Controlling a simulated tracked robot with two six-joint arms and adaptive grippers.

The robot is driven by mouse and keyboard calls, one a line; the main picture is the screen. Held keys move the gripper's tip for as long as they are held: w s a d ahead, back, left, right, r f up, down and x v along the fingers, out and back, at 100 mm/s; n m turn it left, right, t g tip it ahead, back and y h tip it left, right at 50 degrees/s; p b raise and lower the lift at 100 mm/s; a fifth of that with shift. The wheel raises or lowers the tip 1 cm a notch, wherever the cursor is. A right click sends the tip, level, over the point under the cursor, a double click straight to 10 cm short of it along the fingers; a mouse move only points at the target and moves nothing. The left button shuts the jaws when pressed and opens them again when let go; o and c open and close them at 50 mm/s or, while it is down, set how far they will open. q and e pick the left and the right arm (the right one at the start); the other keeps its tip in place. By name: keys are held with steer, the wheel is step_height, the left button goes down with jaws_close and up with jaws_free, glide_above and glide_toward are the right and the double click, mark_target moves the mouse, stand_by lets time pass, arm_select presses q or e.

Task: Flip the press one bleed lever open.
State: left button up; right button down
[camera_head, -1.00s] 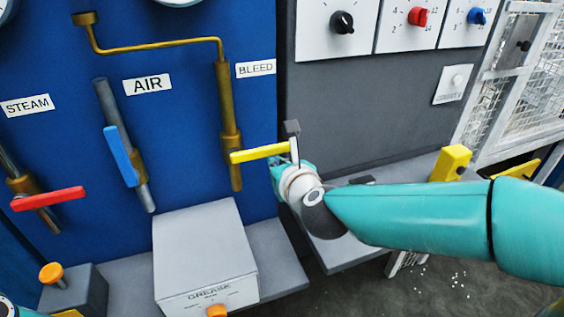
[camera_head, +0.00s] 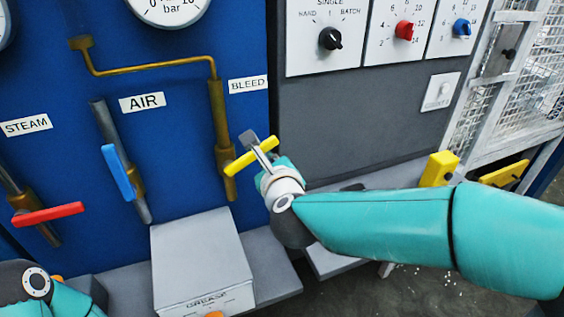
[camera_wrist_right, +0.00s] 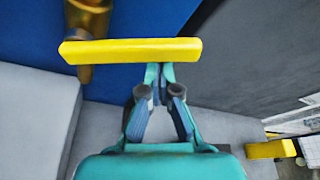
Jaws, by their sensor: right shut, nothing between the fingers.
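The yellow bleed lever (camera_head: 238,164) sits on the brass bleed pipe (camera_head: 220,118), below the BLEED label (camera_head: 248,85). It slants in the head view, with its right end higher. In the right wrist view the lever (camera_wrist_right: 128,50) lies level across the picture, just beyond the fingertips. My right gripper (camera_head: 249,139) is at the lever's right part, its fingers shut with nothing between them. In the right wrist view its fingertips (camera_wrist_right: 159,72) meet at the lever's lower edge; I cannot tell if they touch. Part of my left arm shows at bottom left; its gripper is not seen.
A blue lever (camera_head: 117,172) under AIR and a red lever (camera_head: 48,213) under STEAM are to the left. The grey grease box (camera_head: 200,262) stands below the bleed pipe. A grey panel with knobs (camera_head: 330,39) is at right, beside a mesh guard (camera_head: 545,85).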

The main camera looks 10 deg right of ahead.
steer(key=shift+a+r+n+t+h, duration=0.15)
steer(key=shift+a+r+n+h, duration=0.1)
steer(key=shift+r+n, duration=0.3)
steer(key=shift+a+r+n+t+h, duration=0.15)
steer(key=shift+a+r+n+h, duration=0.1)
steer(key=shift+r+n, duration=0.25)
steer(key=s+a+r+n+t+h+b, duration=0.1)
steer(key=a+r+n+t+b, duration=0.1)
steer(key=a+n, duration=0.3)
steer(key=shift+r+n+h, duration=0.3)
steer(key=shift+r+n, duration=0.5)
steer(key=shift+n, duration=0.15)
steer(key=shift+s+a, duration=0.1)
steer(key=shift+s, duration=0.05)
steer(key=w+d+b, duration=0.1)
steer(key=d+b, duration=0.2)
steer(key=d, duration=0.1)
steer(key=s+a+b, duration=0.1)
steer(key=s, duration=0.9)
